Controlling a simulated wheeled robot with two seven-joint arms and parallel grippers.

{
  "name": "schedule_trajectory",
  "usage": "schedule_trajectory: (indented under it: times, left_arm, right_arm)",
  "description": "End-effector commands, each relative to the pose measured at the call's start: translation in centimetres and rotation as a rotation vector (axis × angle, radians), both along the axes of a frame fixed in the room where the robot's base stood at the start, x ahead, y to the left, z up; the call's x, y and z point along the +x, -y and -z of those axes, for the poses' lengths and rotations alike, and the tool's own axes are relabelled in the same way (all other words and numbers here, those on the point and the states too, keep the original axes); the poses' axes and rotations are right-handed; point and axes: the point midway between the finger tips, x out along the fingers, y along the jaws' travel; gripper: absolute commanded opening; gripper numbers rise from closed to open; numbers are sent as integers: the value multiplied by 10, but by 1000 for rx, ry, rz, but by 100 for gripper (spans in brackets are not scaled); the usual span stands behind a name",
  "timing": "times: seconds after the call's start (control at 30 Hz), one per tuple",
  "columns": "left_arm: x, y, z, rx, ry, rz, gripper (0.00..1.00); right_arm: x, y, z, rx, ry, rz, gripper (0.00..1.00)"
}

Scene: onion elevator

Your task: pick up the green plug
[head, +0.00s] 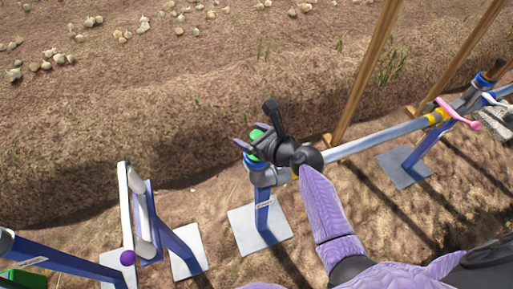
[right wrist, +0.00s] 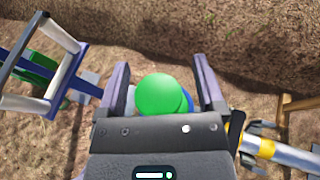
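The green plug (head: 256,140) sits at the end of a metal pipe on a blue post, in the middle of the head view. It is partly hidden by my right gripper (head: 250,138). In the right wrist view the green plug (right wrist: 160,95) shows as a round green end between the two purple fingers of my right gripper (right wrist: 160,75). The fingers are open, one on each side of the plug, with a small gap visible on both sides. My left gripper is not in view.
A blue post (head: 262,212) on a square metal plate (head: 245,240) supports the pipe (head: 385,136). A white and blue frame (head: 138,212) stands at left. Wooden poles (head: 365,70) rise behind the pipe. Pale onions (head: 50,58) lie on the soil beyond.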

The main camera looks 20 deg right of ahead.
Motion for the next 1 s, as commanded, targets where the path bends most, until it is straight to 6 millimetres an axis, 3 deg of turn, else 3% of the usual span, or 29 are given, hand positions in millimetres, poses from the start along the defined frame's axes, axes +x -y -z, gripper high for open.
schedule_trajectory:
  times: [0.03, 0.07, 0.4, 0.73, 1.0]
  left_arm:
    - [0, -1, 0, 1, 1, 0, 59]
    - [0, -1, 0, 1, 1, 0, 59]
    - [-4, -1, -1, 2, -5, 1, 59]
    - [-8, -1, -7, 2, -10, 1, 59]
    - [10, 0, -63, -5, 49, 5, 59]
  right_arm:
    - [0, 0, 0, 0, 0, 0, 77]
    - [0, 0, 0, 0, 0, 0, 70]
    - [0, 0, 0, 0, 0, 0, 0]
    - [0, 0, -7, 0, 1, 0, 0]
    - [0, 0, -83, 0, 8, 0, 0]
